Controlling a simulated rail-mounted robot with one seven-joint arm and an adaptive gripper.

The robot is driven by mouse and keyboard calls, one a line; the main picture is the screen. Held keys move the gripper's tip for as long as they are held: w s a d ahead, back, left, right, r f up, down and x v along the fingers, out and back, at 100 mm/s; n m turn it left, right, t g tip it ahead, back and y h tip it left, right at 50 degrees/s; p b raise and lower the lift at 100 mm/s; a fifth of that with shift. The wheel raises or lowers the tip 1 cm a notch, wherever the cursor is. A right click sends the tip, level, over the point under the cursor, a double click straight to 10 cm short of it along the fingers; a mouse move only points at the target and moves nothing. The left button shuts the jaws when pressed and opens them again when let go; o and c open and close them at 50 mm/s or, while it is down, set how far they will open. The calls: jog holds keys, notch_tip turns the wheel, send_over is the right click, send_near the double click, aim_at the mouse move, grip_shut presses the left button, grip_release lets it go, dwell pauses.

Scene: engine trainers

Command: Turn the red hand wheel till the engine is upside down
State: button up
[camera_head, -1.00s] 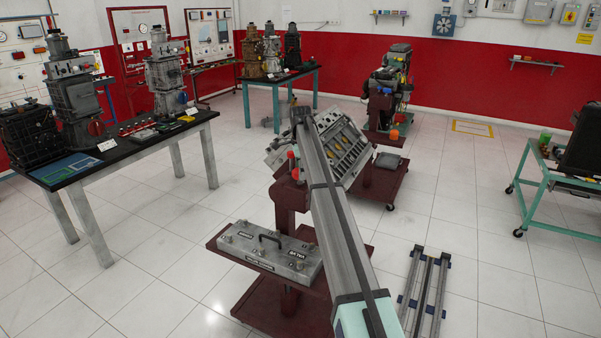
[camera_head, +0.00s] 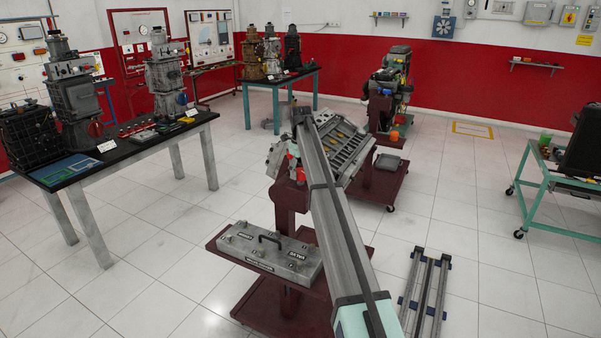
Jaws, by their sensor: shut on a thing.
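The engine (camera_head: 350,147) is a grey block on a dark red stand (camera_head: 290,205) in the middle of the room. It sits tilted, with its open, ribbed side facing up and toward me. Small red parts of the hand wheel (camera_head: 301,174) show at the engine's near side, just left of my arm. Most of the wheel is hidden. My arm reaches from the bottom of the picture up across the engine and hides part of it. My gripper is hidden behind the arm, so its hold on the wheel cannot be seen.
A grey case with a black handle (camera_head: 258,258) lies on the stand's base. A black-topped table (camera_head: 135,150) is at left, a green trolley (camera_head: 550,215) at right. Grey rails (camera_head: 424,293) lie on the floor at right.

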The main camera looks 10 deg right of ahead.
aim_at(301, 170)
jog(key=m+p, duration=0.2)
jog(key=m, duration=0.2)
jog(key=shift+s, duration=0.2)
jog(key=shift+f+m+p, duration=0.1)
jog(key=shift+m+p, duration=0.5)
jog(key=shift+p, duration=0.15)
jog(key=shift+d+f+m, duration=0.1)
jog(key=shift+m, duration=0.2)
jog(key=o, duration=1.1)
jog(key=shift+o, duration=0.2)
jog(key=shift+w, duration=0.1)
jog(key=shift+r, duration=0.2)
jog(key=shift+w+r, duration=0.1)
jog(key=shift+r, duration=0.2)
notch_tip(301, 170, up, 11)
